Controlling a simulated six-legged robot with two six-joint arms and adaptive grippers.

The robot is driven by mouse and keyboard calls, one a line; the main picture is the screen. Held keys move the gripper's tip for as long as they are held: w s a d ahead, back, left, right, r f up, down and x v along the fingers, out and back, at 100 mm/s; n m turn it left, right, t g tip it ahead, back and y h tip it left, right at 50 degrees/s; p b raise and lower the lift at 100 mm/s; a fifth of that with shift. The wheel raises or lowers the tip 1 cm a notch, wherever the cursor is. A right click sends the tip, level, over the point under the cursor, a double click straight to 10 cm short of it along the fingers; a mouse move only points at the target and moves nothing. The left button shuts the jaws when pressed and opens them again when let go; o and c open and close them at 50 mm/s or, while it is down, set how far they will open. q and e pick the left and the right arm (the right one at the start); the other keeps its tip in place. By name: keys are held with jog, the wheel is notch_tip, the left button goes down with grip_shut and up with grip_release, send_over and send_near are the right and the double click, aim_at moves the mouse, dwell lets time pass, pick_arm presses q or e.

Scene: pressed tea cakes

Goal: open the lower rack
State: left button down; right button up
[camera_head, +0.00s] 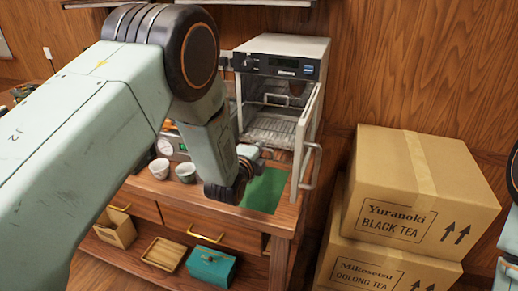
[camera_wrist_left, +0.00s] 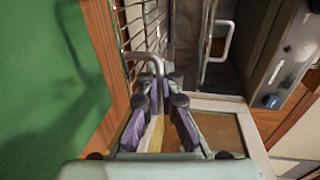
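The white cabinet (camera_head: 285,50) stands on the wooden table with its door (camera_head: 308,125) swung open. The lower rack (camera_head: 268,131), a wire shelf, sits low inside it; its wires also show in the wrist view (camera_wrist_left: 152,22). My left gripper (camera_head: 262,150) is at the cabinet's front, by the lower rack. In the wrist view, a bent metal handle (camera_wrist_left: 154,78) reaches between its fingers (camera_wrist_left: 162,95). The fingers look apart, with a gap between the purple pads; firm contact cannot be seen. My right gripper is out of view.
An upper handle (camera_wrist_left: 222,42) shows inside the cabinet. The open door stands close right of my left gripper. A green mat (camera_head: 265,190) lies in front. Stacked cardboard boxes (camera_head: 410,190) stand at the right.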

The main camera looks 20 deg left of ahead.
pick_arm(q)
jog(key=shift+s+r, duration=0.1)
jog(key=shift+r, duration=0.1)
jog(key=c, duration=2)
grip_release()
jog(key=shift+w, duration=0.25)
jog(key=shift+c, duration=0.2)
jog(key=shift+o, duration=0.9)
jog(key=shift+f, duration=0.1)
jog(key=shift+o, duration=0.2)
jog(key=shift+s+a, duration=0.1)
jog(key=shift+s, duration=0.05)
jog(key=shift+s, duration=0.2)
